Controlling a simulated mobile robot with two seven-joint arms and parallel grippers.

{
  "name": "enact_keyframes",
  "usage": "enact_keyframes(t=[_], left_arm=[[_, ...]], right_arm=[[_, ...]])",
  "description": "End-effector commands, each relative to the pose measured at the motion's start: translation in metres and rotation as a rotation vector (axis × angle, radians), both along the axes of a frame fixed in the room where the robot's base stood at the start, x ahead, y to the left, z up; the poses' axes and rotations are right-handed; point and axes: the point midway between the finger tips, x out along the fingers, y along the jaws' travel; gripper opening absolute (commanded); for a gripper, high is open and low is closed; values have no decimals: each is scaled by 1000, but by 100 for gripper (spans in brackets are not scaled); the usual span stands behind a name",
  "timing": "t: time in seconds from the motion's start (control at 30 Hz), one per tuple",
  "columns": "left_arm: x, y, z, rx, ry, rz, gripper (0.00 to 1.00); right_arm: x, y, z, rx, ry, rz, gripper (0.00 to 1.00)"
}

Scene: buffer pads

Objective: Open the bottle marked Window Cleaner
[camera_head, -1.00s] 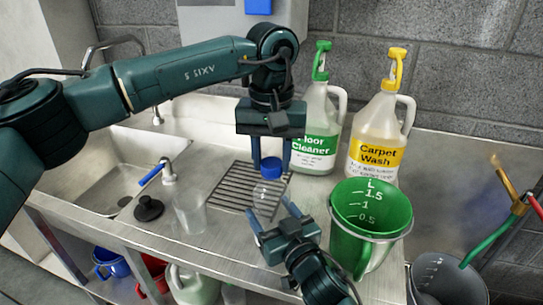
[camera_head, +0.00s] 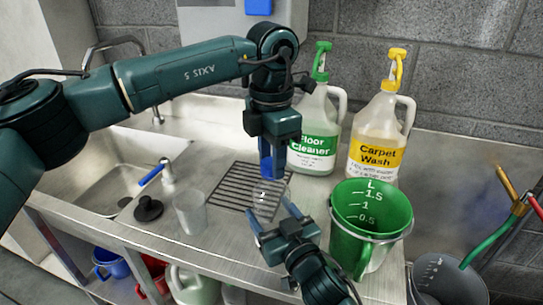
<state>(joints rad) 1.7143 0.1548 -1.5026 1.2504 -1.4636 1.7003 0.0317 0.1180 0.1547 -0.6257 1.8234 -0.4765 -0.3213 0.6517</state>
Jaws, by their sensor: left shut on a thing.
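A small clear bottle (camera_head: 267,199) stands at the right part of the drain grate, and no label on it is readable. My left gripper (camera_head: 272,168) points down from above and is shut on the bottle's blue cap, which its fingers hide. My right gripper (camera_head: 272,213) comes from the lower front. Its fingers are spread apart around the lower part of the bottle, and whether they touch it cannot be told.
Floor Cleaner (camera_head: 315,135) and Carpet Wash (camera_head: 376,140) jugs stand behind right. A green measuring jug (camera_head: 371,215) is close to my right gripper. A clear cup (camera_head: 190,213) and a black stopper (camera_head: 148,209) are left, by the sink (camera_head: 90,165).

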Motion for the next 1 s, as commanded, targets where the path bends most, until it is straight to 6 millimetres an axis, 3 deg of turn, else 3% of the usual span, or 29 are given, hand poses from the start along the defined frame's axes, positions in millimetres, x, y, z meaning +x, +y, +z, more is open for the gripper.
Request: enact_keyframes(t=[1.0], left_arm=[[0,0,2,0,0,2188,9]], right_arm=[[0,0,-1,-1,2,-1,3]])
